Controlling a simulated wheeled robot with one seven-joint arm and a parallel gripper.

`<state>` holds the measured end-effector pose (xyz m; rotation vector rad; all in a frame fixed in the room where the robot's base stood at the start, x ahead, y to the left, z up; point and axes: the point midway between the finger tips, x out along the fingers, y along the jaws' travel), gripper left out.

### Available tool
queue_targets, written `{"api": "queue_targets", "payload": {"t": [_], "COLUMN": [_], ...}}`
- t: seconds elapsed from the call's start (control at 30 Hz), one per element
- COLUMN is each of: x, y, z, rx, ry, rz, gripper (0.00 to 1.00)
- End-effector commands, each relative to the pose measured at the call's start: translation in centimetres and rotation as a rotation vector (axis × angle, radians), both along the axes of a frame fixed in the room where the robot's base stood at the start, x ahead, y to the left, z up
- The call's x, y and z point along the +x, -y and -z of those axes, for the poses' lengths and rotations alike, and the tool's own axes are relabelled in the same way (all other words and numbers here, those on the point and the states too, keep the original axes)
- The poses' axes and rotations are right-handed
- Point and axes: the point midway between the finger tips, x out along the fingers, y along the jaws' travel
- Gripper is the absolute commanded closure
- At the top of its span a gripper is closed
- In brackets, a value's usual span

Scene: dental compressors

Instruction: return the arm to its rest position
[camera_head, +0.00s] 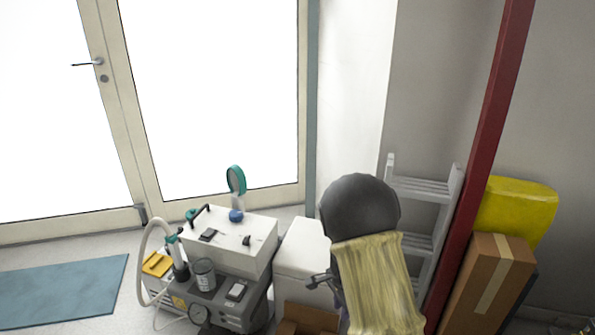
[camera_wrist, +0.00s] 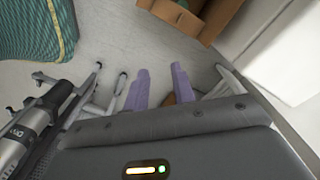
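My gripper (camera_wrist: 161,68) shows in the wrist view as two purple fingers reaching up from the grey housing. The fingers stand apart with a clear gap. Nothing is visibly clamped between them; a small brown patch shows low between them. In the head view, a dark rounded shape with a yellowish ribbed part below it fills the lower right middle. I cannot tell whether it is my arm. The gripper's fingers are not clearly visible in the head view.
In the head view, a compressor unit (camera_head: 230,245) with a gauge and hose stands left of a white cabinet (camera_head: 300,255). A white rack (camera_head: 425,190), red post (camera_head: 487,160) and cardboard box (camera_head: 487,285) are on the right. The blue mat (camera_head: 65,290) is clear.

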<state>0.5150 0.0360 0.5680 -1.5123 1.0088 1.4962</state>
Motion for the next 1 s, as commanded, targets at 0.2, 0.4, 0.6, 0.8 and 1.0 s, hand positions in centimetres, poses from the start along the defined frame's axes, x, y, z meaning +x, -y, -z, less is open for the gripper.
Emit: {"api": "queue_targets", "payload": {"t": [0.2,0.4,0.6,0.8,1.0], "x": [-4.1,-8.3,-12.2,-15.3,-16.8], "y": [1.3,2.3,3.0,3.4,3.6], "z": [-5.0,-8.6,-11.0,-12.4,-14.6], "rx": [0.027,0.014,-0.032,-0.085,-0.119], "ry": [0.053,0.110,0.158,0.186,0.195], "rz": [-0.292,-0.586,-0.857,-1.058,-1.170], "gripper": [0.75,0.75,0.75,0.75,0.75]}}
